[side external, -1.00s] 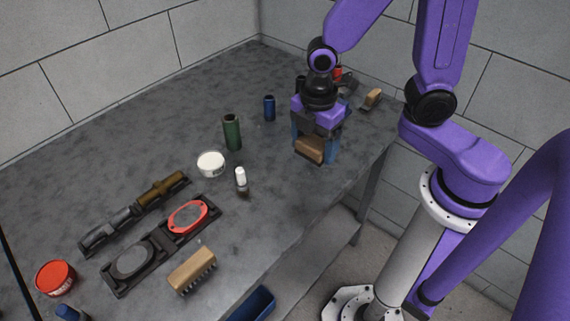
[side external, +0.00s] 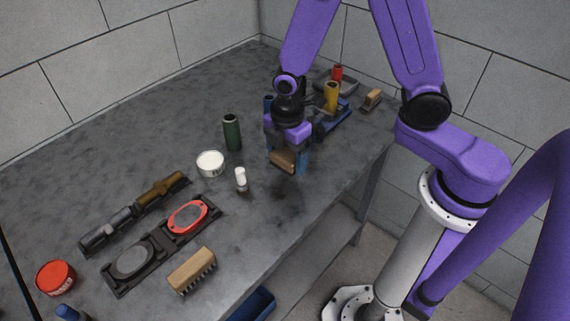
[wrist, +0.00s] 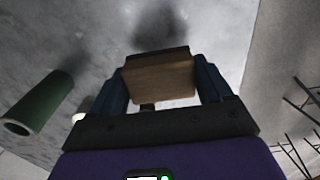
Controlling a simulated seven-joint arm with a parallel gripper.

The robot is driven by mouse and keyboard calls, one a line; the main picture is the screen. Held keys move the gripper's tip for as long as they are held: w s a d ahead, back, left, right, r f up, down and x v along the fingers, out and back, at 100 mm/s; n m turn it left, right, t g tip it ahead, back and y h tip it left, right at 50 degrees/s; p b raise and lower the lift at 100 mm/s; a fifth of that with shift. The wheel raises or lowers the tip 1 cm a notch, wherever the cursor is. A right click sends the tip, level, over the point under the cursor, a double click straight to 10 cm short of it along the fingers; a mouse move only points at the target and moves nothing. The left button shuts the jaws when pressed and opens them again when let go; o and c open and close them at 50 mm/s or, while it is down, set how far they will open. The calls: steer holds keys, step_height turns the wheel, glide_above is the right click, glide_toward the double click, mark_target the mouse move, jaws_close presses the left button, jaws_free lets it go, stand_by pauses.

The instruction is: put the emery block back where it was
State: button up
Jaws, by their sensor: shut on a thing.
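My gripper (side external: 287,163) is shut on a brown block with a darker layer on one side, which looks like the emery block (side external: 283,160). In the wrist view the emery block (wrist: 158,82) sits crosswise between the two blue fingers of my gripper (wrist: 160,90). A dark shadow lies on the table below it, so the block is held above the surface. It hangs to the right of a small white-capped bottle (side external: 241,179). No marked spot for the block can be made out.
A green cylinder (side external: 232,132) and white tub (side external: 210,163) stand to the left. A black holder with a red-rimmed oval (side external: 188,216) and a bristle brush (side external: 192,270) lie nearer the front. A blue rack with a yellow cylinder (side external: 331,97) and a small tan block (side external: 372,99) are behind right.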

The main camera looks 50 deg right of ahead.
mark_target(285, 166)
steer(key=shift+w+a+f, duration=0.1)
steer(key=shift+w+f, duration=0.15)
steer(key=shift+f, duration=1.55)
steer(key=shift+f, duration=0.2)
steer(key=o, duration=0.9)
steer(key=shift+c, duration=0.2)
step_height(285, 166, up, 12)
steer(key=shift+r, duration=0.2)
steer(key=shift+s+r, duration=0.25)
steer(key=shift+s, duration=0.15)
steer(key=s+d+r+m, duration=0.2)
steer(key=s+d, duration=0.1)
steer(key=s, duration=0.6)
steer(key=s+d+r+m, duration=0.3)
steer(key=s, duration=0.6)
steer(key=shift+s, duration=0.2)
